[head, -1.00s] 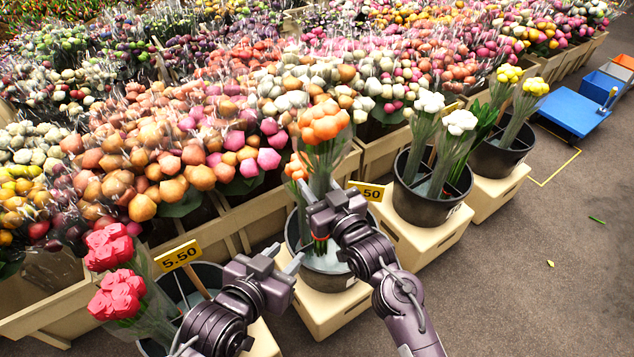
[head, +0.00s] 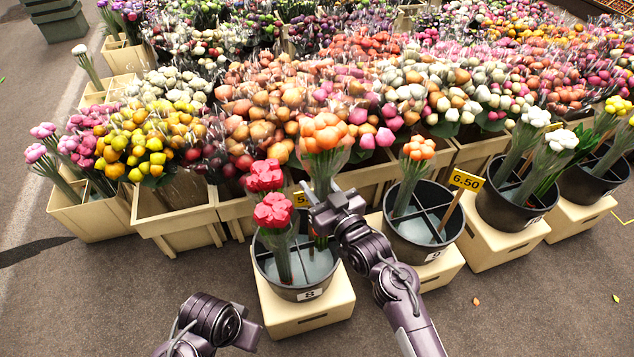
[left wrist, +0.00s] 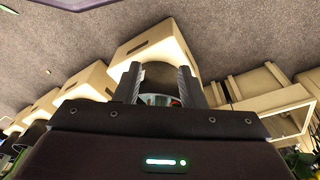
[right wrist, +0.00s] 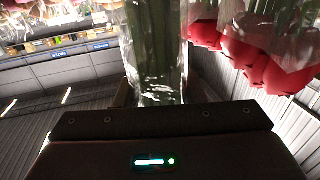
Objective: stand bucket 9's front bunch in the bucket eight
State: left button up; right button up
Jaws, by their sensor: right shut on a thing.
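Bucket eight (head: 262,268) is black, divided, labelled 8, and stands on a cream block. Two red bunches (head: 273,212) stand in its left part. My right gripper (head: 318,205) is shut on the wrapped stems of an orange bunch (head: 323,133) and holds it upright over the right rear of bucket eight. Its lower stems are partly hidden, so I cannot tell if they touch the bucket. Green wrapped stems fill the right wrist view (right wrist: 155,50). Bucket 9 (head: 395,240) holds another orange bunch (head: 418,148). My left gripper (left wrist: 160,82) is open and empty, low in front of bucket eight.
A yellow price sign (head: 467,180) stands at bucket 9, and another (head: 300,199) is partly hidden behind bucket eight. Buckets of white bunches (head: 520,205) stand to the right. Crates of tulips (head: 175,220) line the back. The floor at front left is clear.

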jog(key=shift+a, duration=0.2)
pick_arm(q)
jog(key=shift+s+a, duration=0.25)
jog(key=shift+s, duration=0.05)
pick_arm(e)
jog(key=shift+r, duration=0.1)
